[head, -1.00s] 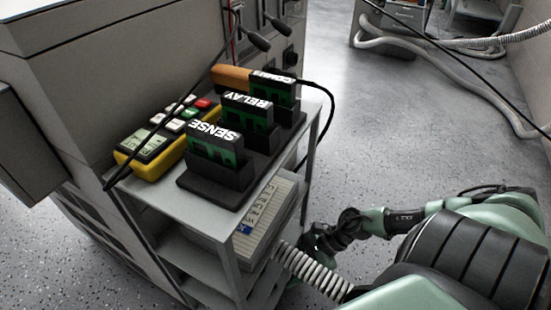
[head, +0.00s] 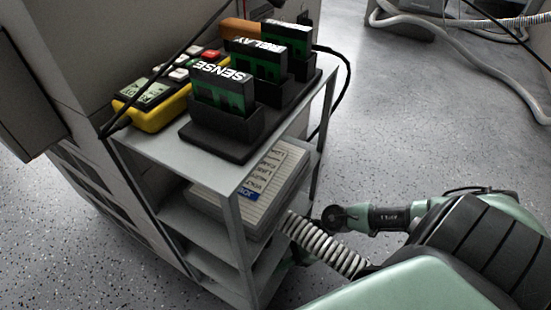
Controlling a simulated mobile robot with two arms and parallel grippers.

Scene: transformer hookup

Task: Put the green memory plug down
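No separate green memory plug can be made out in this view. Three black-topped green modules stand upright in a black rack (head: 213,143) on the cart's top. The nearest is labelled SENSE (head: 222,92), the middle one RELAY (head: 257,68). The label of the farthest module (head: 288,40) is hard to read. My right arm comes in from the right, beside the cart and below its top. Its gripper is hidden, so I cannot see what it holds. My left arm and gripper are out of view.
A yellow handheld meter (head: 150,120) and an orange-brown object (head: 240,30) lie behind the rack. The grey cart (head: 218,180) has lower shelves, one bearing a labelled stack (head: 262,185). A large grey cabinet stands left. Floor to the right is open, with hoses farther back.

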